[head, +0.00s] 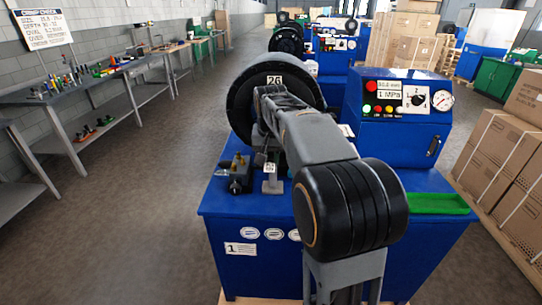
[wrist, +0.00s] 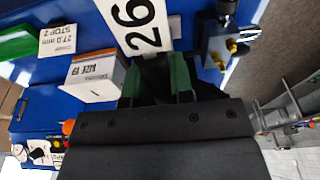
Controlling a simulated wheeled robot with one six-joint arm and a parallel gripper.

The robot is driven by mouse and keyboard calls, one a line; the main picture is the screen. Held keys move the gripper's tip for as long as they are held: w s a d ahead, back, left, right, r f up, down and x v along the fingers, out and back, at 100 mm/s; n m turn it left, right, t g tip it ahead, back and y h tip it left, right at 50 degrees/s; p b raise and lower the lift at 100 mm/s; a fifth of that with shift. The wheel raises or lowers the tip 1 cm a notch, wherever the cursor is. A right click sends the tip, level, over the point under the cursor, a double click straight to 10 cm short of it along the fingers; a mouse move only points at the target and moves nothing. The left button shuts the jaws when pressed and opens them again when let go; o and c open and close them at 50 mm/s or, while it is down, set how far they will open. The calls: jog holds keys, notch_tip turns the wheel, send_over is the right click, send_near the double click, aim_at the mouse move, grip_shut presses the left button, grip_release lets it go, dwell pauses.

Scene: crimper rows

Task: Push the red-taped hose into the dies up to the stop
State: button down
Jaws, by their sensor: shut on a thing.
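The plate also shows in the wrist view (wrist: 138,22). My arm reaches forward over the bench and hides the middle of the head, so the dies do not show. My gripper (wrist: 163,88) shows in the wrist view with green-faced fingers, shut on a dark piece, seemingly the hose, mostly hidden by the gripper body. No red tape shows in either view. The hose tip, the stop and how deep the hose sits cannot be seen.
A blue control box (head: 398,125) with a lit display and gauge stands right of the head. A small valve block (head: 238,172) sits on the bench's left. A green tray (head: 438,204) lies at right. Cartons (head: 500,165) line the right side; the left aisle floor is clear.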

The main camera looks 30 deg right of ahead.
jog(key=shift+w+d+r+p, duration=0.1)
jog(key=shift+w+d+p, duration=0.4)
jog(key=shift+w+p, duration=0.35)
jog(key=shift+w+d+r+p, duration=0.1)
jog(key=shift+w+d+p, duration=0.4)
jog(key=shift+w+p, duration=0.3)
jog(key=shift+w+d+p, duration=0.5)
jog(key=shift+w+p, duration=0.2)
jog(key=shift+w, duration=0.25)
jog(key=shift+r+p, duration=1.35)
jog(key=shift+p, duration=0.15)
jog(key=shift+r, duration=0.1)
grip_release()
jog(key=shift+s+a+r+p, duration=0.1)
jog(key=shift+s+r+p, duration=0.05)
jog(key=shift+r+p, duration=0.9)
jog(key=shift+s+a+r+p, duration=0.1)
jog(key=shift+s+r+p, duration=0.1)
jog(key=shift+r+p, duration=0.8)
jog(key=shift+s+a+r+p, duration=0.15)
jog(key=shift+r+p, duration=0.5)
jog(key=shift+r, duration=0.7)
